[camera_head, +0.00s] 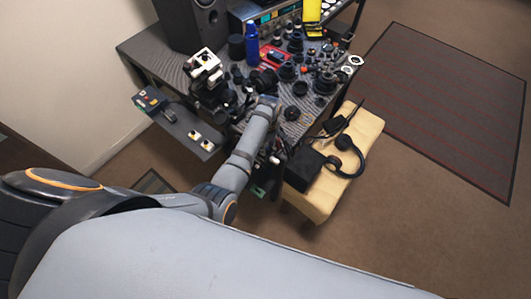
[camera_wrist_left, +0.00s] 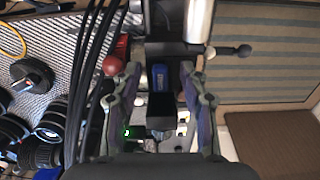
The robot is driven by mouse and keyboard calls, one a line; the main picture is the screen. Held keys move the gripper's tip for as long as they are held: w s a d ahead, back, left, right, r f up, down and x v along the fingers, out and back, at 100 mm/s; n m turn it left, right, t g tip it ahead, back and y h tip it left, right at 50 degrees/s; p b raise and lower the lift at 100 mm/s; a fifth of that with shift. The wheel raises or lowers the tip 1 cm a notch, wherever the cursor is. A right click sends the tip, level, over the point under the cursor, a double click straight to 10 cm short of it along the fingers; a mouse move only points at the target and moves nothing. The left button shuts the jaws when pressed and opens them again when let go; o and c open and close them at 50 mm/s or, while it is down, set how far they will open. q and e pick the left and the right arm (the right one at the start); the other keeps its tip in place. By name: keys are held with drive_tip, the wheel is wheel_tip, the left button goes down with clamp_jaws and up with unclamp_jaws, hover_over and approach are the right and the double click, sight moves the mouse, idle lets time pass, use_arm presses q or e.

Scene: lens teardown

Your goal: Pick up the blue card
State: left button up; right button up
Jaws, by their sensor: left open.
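My left gripper (camera_wrist_left: 158,92) is open in the left wrist view, with one finger on each side of the picture's middle. A small blue rectangle (camera_wrist_left: 160,77), which looks like the blue card, shows in the gap between the fingers, touching neither as far as I can see. A black block-like part (camera_wrist_left: 160,111) lies just below it in the picture. In the head view my left arm reaches over the table's near edge, its gripper (camera_head: 266,103) small and dark among parts. I cannot make out the blue card there. My right gripper is in neither view.
The dark table (camera_head: 150,45) is crowded with black lens parts, a blue bottle (camera_head: 252,43) and a speaker (camera_head: 195,22). A cream bench (camera_head: 365,130) with headphones (camera_head: 346,157) stands at right. Black cables (camera_wrist_left: 85,80) run beside the left finger in the wrist view.

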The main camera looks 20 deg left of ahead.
use_arm(q)
drive_tip(key=shift+f, duration=0.1)
clamp_jaws()
drive_tip(key=shift+p, duration=0.3)
